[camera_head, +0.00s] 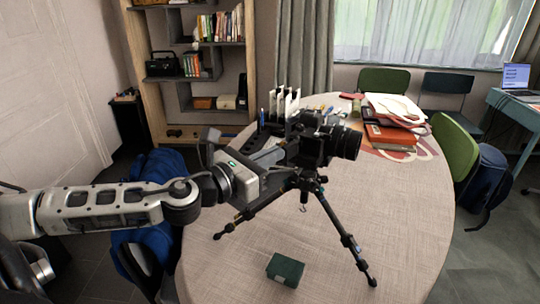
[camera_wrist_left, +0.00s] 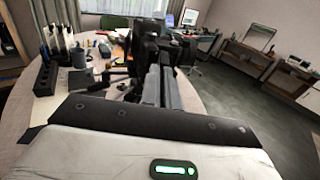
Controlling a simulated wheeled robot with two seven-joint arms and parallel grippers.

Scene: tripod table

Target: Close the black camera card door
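The black camera (camera_head: 312,148) stands on a black tripod (camera_head: 345,238) on the round table, its lens facing right. It also shows as a dark shape in the wrist view (camera_wrist_left: 148,42). My left gripper (camera_head: 282,153) reaches in from the left, its fingertips at the camera's near left side. In the wrist view its grey fingers (camera_wrist_left: 163,84) lie close together, pointing at the camera, with nothing seen between them. I cannot tell whether they touch it. The card door cannot be made out against the dark body. My right gripper is not in view.
The round table (camera_head: 225,260) has a small dark green box (camera_head: 285,269) near its front edge. Books and papers (camera_head: 392,118) lie behind the camera to the right. A black organizer (camera_wrist_left: 45,78) stands behind it to the left. The table's right front is clear.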

